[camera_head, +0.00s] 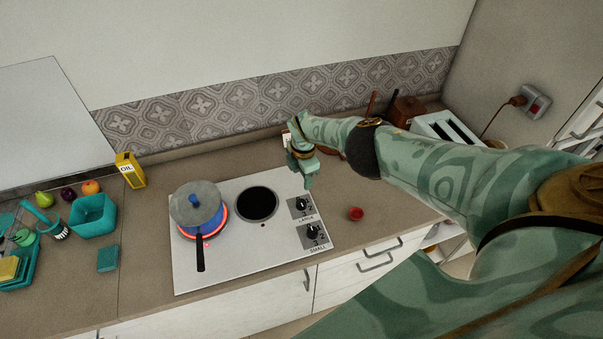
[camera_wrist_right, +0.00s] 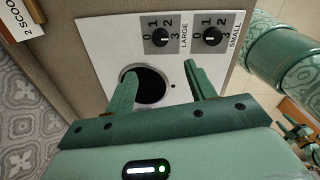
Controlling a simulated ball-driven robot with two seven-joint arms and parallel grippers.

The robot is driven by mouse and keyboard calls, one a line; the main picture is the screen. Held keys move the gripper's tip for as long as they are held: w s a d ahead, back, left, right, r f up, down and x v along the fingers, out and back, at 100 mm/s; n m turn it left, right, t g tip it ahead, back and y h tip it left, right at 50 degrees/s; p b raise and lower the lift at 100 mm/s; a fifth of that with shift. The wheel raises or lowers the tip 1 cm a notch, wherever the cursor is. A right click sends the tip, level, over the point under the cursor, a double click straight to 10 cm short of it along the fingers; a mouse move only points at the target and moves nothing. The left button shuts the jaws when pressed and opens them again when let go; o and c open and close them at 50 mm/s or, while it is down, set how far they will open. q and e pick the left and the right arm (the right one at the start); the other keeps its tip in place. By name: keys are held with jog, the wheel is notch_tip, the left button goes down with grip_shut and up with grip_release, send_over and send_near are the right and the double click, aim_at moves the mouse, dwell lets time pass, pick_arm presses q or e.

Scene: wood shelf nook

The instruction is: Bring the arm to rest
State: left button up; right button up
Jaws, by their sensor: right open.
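My right arm reaches in from the right across the counter in the head view. Its green gripper (camera_head: 307,182) is above the stove's back right corner, near the LARGE knob (camera_head: 300,206). In the right wrist view the two fingers of the right gripper (camera_wrist_right: 160,72) are apart, with nothing between them. The bare black burner (camera_wrist_right: 150,86) and both knobs show beyond the fingers. I see no left gripper in the head view.
A blue pot with a grey lid (camera_head: 195,203) stands on the red-glowing left burner of the white stove (camera_head: 250,265). A small red cup (camera_head: 355,214) is right of the stove. A toaster (camera_head: 447,128) stands behind my arm. A teal basket (camera_head: 93,215) is at left.

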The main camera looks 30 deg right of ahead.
pick_arm(q)
jog(key=shift+r+p, duration=0.4)
jog(key=shift+r, duration=0.45)
pick_arm(e)
jog(key=shift+s+r, duration=0.1)
jog(key=shift+r, duration=0.75)
